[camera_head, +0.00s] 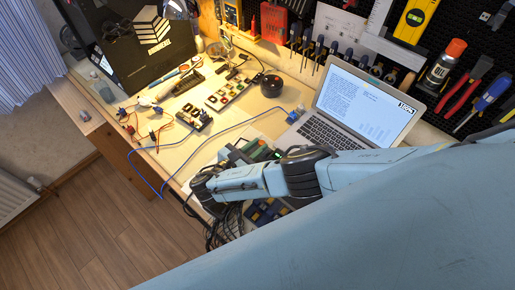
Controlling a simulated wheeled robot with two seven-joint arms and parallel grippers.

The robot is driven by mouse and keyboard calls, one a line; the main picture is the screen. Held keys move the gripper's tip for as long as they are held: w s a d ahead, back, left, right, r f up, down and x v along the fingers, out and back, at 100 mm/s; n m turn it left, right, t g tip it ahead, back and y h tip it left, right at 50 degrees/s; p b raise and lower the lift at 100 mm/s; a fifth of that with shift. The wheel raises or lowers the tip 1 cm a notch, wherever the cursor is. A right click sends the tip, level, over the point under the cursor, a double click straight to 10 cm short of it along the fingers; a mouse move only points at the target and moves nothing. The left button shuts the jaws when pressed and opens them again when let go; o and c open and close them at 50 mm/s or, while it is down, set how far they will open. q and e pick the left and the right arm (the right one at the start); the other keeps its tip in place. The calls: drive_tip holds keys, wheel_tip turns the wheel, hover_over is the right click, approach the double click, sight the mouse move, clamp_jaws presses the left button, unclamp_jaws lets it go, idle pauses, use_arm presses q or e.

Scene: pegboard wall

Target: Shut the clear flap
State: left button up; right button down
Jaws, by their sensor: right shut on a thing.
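My right arm reaches in from the right across the front of the bench. Its dark far end, with my right gripper (208,195), is over the bench's front edge. The fingertips are hard to make out against the dark parts and cables there. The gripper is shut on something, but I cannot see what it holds. I cannot make out the clear flap; my arm covers much of this area. Blue and dark parts (266,211) show just below the forearm, and a green-edged item (255,149) shows just above it. My left gripper is not in view.
Circuit boards (187,115), a blue cable (215,136) and a round black object (271,85) lie on the bench. Tools hang on the pegboard, including a yellow level (415,20). Black cables (222,228) hang near the gripper.

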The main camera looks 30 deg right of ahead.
drive_tip(key=shift+f+h+b, duration=0.25)
drive_tip(key=shift+h+b, duration=0.15)
drive_tip(key=shift+b, duration=0.05)
drive_tip(key=c, duration=1.3)
unclamp_jaws()
drive_tip(key=shift+t, duration=0.3)
drive_tip(key=v, duration=0.7)
drive_tip(key=shift+s+a+b, duration=0.15)
drive_tip(key=shift+a+b, duration=0.15)
drive_tip(key=shift+b, duration=0.05)
